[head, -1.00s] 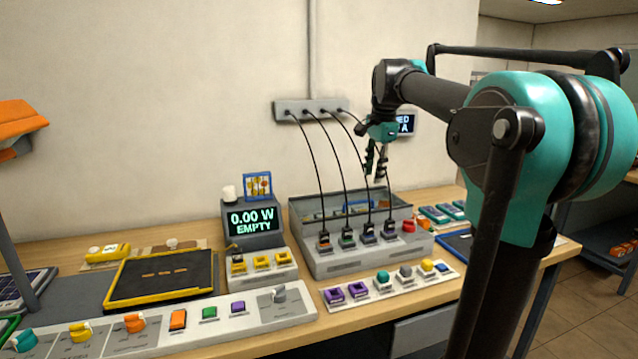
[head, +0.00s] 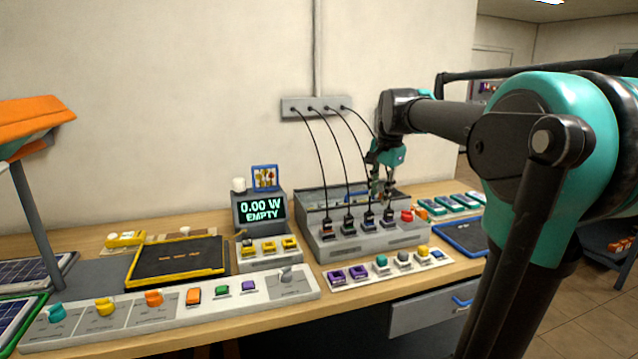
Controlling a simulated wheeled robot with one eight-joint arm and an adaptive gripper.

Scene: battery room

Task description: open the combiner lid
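The combiner (head: 365,245) is a grey box on the wooden bench, with several black cables plugged into its front ledge. Its raised rear part (head: 312,207) has a top through which some inner parts show. I cannot tell how the lid sits there. A red knob (head: 407,215) is at its right end. My gripper (head: 384,200) points down at the right rear of the combiner, just behind the cable plugs and left of the red knob. Its fingertips are small and dark against the box, so contact and finger gap are unclear.
Cables hang from a wall socket strip (head: 316,106) down past my gripper's left side. A display (head: 262,212) reading 0.00 W EMPTY stands left of the combiner. A strip of coloured knobs (head: 390,270) lies in front, and a blue-edged tray (head: 462,238) lies to the right.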

